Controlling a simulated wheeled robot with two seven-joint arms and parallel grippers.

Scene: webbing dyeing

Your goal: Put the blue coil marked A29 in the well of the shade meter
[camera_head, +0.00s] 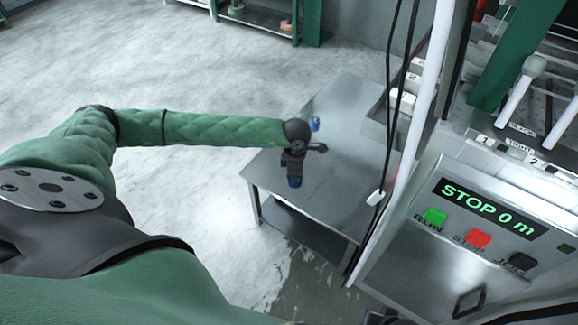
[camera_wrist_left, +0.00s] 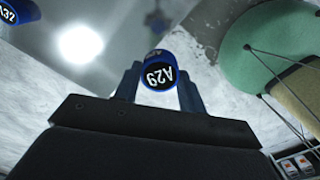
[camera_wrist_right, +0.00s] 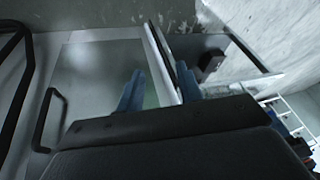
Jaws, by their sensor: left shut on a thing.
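The blue coil marked A29 (camera_wrist_left: 155,57) is held between the fingertips of my left gripper (camera_wrist_left: 157,90), with its black label facing the wrist camera. In the head view, my left gripper (camera_head: 294,174) is over the near left part of a grey metal table (camera_head: 335,190), and some of the coil's blue (camera_head: 295,182) shows at its tip. I cannot tell whether the coil touches the tabletop. My right gripper (camera_wrist_right: 162,92) is open and empty, in front of a grey panel. I cannot make out the shade meter or its well in any view.
Another blue coil, A32 (camera_wrist_left: 18,12), shows in the left wrist view; a blue coil (camera_head: 314,124) stands farther back on the table. Black cables and a white post (camera_head: 405,150) rise at the table's right. A control box (camera_head: 480,235) reads "STOP 0 m".

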